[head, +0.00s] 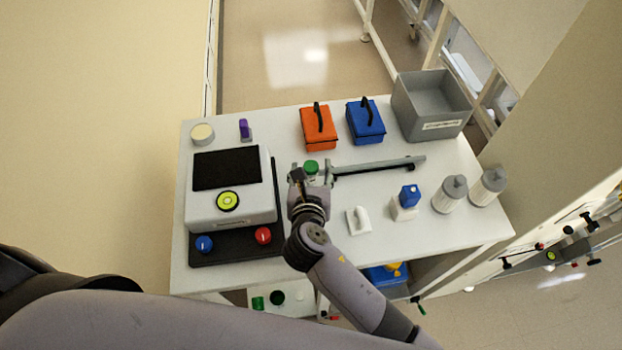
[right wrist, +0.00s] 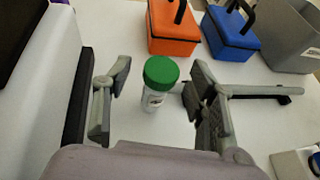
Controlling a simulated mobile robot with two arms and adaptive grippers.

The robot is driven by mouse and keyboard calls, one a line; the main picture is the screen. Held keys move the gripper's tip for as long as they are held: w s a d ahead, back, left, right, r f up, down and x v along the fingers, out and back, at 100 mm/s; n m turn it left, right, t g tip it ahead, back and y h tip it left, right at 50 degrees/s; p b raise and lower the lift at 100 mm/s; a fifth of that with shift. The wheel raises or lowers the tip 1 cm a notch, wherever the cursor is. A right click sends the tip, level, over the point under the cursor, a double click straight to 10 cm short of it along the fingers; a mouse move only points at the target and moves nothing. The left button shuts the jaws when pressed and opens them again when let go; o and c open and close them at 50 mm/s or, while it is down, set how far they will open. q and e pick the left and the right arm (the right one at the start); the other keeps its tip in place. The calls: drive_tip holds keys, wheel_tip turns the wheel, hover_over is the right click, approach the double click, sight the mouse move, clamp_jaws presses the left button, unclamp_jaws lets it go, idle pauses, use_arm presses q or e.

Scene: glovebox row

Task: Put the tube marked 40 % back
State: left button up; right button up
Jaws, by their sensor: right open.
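A small clear tube with a green cap (head: 311,167) stands upright on the white table. In the right wrist view the tube (right wrist: 158,84) shows a pale label whose marking is too small to read, so I cannot tell if it is the 40 % one. My right gripper (head: 304,176) is at the tube. In the right wrist view its two fingers (right wrist: 161,72) are spread, one on each side of the tube, with gaps showing on both sides. My left gripper is not in view.
A device with a dark screen (head: 226,169) stands left of the gripper. A grey bar (head: 380,167) lies to the right. Orange (head: 318,135) and blue (head: 366,128) boxes and a grey bin (head: 432,98) stand behind. Grey-lidded jars (head: 449,197) stand at right.

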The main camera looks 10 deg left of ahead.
drive_tip(key=shift+b+x, duration=0.35)
drive_tip(key=shift+x, duration=0.55)
drive_tip(key=shift+s+r, duration=0.1)
drive_tip(key=c, duration=1.2)
